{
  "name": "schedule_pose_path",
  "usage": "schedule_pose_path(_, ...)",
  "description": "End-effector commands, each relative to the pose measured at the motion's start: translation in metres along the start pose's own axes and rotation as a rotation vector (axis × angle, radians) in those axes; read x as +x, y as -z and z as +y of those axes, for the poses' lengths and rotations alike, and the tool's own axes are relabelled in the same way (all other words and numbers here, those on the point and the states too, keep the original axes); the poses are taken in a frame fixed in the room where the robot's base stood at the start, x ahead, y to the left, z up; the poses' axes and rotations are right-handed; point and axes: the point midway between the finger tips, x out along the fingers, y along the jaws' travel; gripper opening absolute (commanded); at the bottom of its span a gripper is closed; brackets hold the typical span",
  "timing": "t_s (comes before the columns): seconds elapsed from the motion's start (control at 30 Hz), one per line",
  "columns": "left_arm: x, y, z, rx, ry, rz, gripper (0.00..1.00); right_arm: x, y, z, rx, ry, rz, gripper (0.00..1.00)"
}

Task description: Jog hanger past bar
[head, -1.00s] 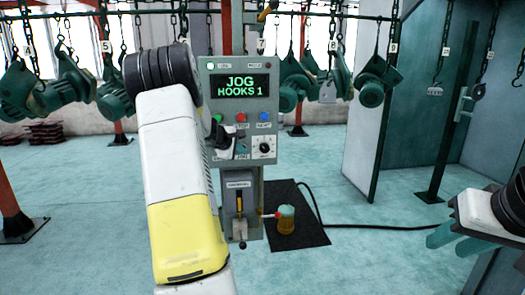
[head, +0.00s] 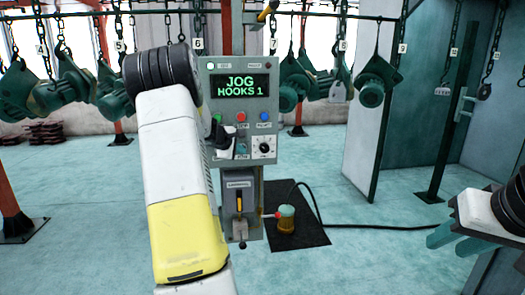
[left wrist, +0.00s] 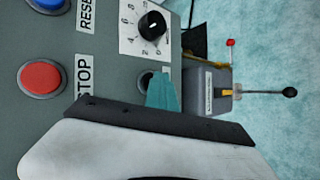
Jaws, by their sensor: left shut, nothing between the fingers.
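The grey control panel (head: 267,95) stands at the centre of the head view, its screen (head: 240,87) reading "JOG HOOKS 1". My left gripper (head: 241,149) is shut and empty at the panel's lower left. In the left wrist view its teal fingertip (left wrist: 161,92) partly covers a dark-ringed round control (left wrist: 145,80); contact cannot be told. Numbered hangers hang from the overhead rail (head: 365,17), with tag 7 (head: 273,45) just right of the panel post. A short yellow bar (head: 266,12) juts out near the post top. My right gripper (head: 455,238) is open and empty at lower right.
The red STOP button (left wrist: 41,78), a blue button (left wrist: 47,3) and a dial (left wrist: 152,25) are close to my left gripper. A lever box (head: 238,200) sits below the panel. A beacon (head: 286,217) and cable lie on a black mat (head: 312,236). Green castings (head: 372,85) hang behind.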

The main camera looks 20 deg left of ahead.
Motion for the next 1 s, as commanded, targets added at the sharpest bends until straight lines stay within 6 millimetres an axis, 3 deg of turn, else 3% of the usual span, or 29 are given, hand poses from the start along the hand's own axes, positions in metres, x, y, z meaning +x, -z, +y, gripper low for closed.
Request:
schedule_pose_path(0.8, -0.012, -0.009, -0.009, -0.001, 0.000, 0.000, 0.00, 0.000, 0.000, 0.000, 0.000, 0.000, 0.000, 0.36)
schedule_pose_path(1.0, -0.025, -0.017, -0.017, 0.000, 0.000, 0.000, 0.00, 0.000, 0.000, 0.000, 0.000, 0.000, 0.000, 0.36)
